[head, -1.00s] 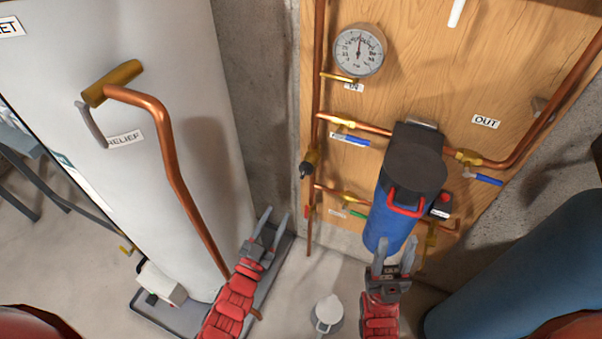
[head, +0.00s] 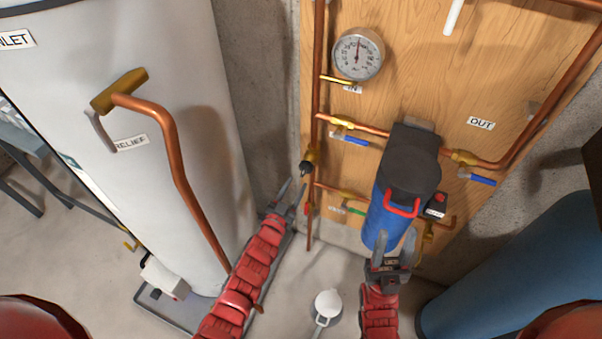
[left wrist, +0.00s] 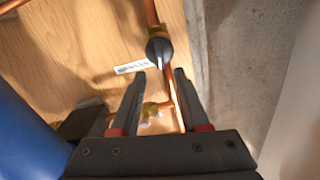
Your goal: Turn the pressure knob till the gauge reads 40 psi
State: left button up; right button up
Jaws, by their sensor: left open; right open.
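The round pressure gauge (head: 358,53) is at the top of the wooden panel, its needle pointing nearly straight up; the numbers are too small to read surely. The knob (head: 307,167) is dark with a brass body, on the vertical copper pipe at the panel's left edge. In the left wrist view the black knob (left wrist: 159,51) with a pale pointer line lies just beyond the fingertips. My left gripper (head: 293,189) is open, just below and left of the knob, apart from it. My right gripper (head: 391,244) is open and empty in front of the blue filter's lower end.
A blue filter housing (head: 387,220) with a black head hangs on the wooden panel (head: 470,70) among copper pipes and valves. A white tank (head: 200,130) with a copper relief pipe stands left, a blue tank (head: 520,260) right. A white jug (head: 327,305) is on the floor.

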aim_at(303, 172)
pick_arm(q)
jog(key=shift+x, duration=2.5)
grip_shut()
